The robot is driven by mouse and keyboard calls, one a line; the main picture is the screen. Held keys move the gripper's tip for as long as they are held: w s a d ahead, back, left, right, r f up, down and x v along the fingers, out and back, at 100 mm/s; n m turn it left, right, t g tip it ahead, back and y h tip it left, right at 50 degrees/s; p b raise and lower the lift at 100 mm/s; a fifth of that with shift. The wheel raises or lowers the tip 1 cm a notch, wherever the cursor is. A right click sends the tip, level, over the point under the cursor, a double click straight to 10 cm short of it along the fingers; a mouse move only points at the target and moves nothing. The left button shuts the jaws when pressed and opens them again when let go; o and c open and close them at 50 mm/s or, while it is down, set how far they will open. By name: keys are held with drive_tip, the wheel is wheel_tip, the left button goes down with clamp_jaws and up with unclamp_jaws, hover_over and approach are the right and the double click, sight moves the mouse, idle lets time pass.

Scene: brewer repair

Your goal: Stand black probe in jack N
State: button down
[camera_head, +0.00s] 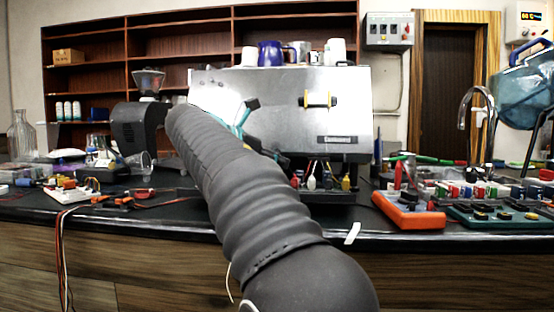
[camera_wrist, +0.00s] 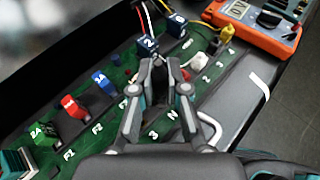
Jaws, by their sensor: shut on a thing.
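My gripper (camera_wrist: 160,70) is over the green terminal board (camera_wrist: 120,75) in the wrist view, its fingertips closed together on a dark, slim piece that looks like the black probe (camera_wrist: 159,76). Most of the probe is hidden by the fingers, and I cannot tell whether its tip touches a jack. The white letter N shows on the board just right of the fingers, with a 3 beside it. The jack at N is hidden by the gripper. In the head view my arm covers most of the gripper, which is in front of the steel brewer (camera_head: 285,90).
A white plug (camera_wrist: 199,62) and a yellow plug (camera_wrist: 227,36) stand right of the gripper. A blue block marked 2 (camera_wrist: 149,47) is close behind the fingertips. Red (camera_wrist: 72,107) and blue (camera_wrist: 103,82) fuses stand left. The orange meter (camera_wrist: 258,25) is at upper right.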

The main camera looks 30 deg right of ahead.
drive_tip(key=shift+f+p, duration=0.4)
drive_tip(key=shift+p, duration=0.35)
idle(1.4)
drive_tip(key=c, duration=1.1)
unclamp_jaws()
drive_tip(key=shift+a, duration=0.1)
drive_tip(key=v, duration=1.2)
drive_tip(key=shift+s, duration=0.1)
